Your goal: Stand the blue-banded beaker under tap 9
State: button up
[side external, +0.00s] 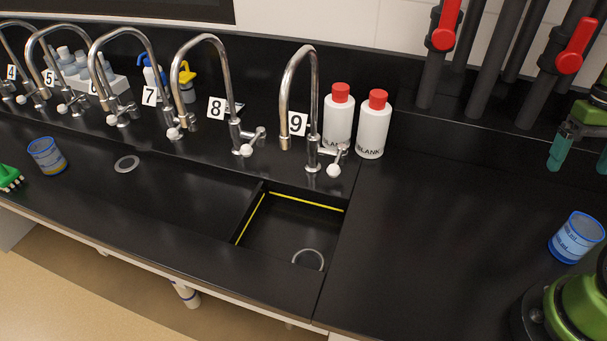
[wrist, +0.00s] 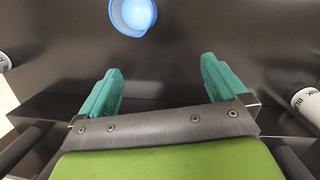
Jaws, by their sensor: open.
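A clear beaker with blue bands (side external: 577,237) stands upright on the black bench at the right in the side view. A blue beaker seen from above shows at the top edge of the wrist view (wrist: 133,14), partly cut off. My gripper (side external: 581,155) is at the far right of the side view, above and behind the right beaker and apart from it. Its teal fingers are spread and empty in the wrist view (wrist: 162,72). Tap 9 (side external: 283,85) is a chrome gooseneck behind the sunken basin (side external: 290,235), which has yellow lines along its edges.
Two red-capped white bottles (side external: 338,115) (side external: 374,125) stand right of tap 9. Taps 8 (side external: 205,40) and 7 (side external: 130,32) are to its left. Dark pipes with red handles (side external: 443,38) rise behind. The bench between basin and right beaker is clear.

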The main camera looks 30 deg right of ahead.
aim_at(579, 240)
jog(key=s+f, duration=0.3)
jog(key=f, duration=0.2)
jog(key=s+f+n+g, duration=0.1)
jog(key=s+f, duration=0.2)
jog(key=f, duration=0.1)
jog(key=s+a+f+n+g+y, duration=0.1)
jog(key=s+f, duration=0.2)
jog(key=f, duration=0.2)
jog(key=shift+f, duration=0.35)
jog(key=c, duration=1.2)
jog(key=shift+r, duration=0.1)
